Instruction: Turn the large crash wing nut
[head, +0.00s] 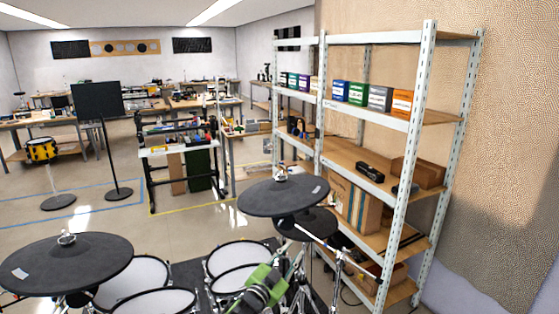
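Two black cymbal pads show in the head view. One pad (60,265) is at the lower left, with a small metallic wing nut (67,238) on top of its centre. The other pad (283,198) is right of the middle, with a light nut (281,173) on its post. I cannot tell from size alone which is the large crash. My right gripper is not in view.
White mesh drum pads (135,279) lie between the cymbals. Another black pad (318,223) sits under the right cymbal, with chrome stands around it. A metal shelf (424,130) with boxes stands close on the right. Open floor (150,225) and workbenches lie behind.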

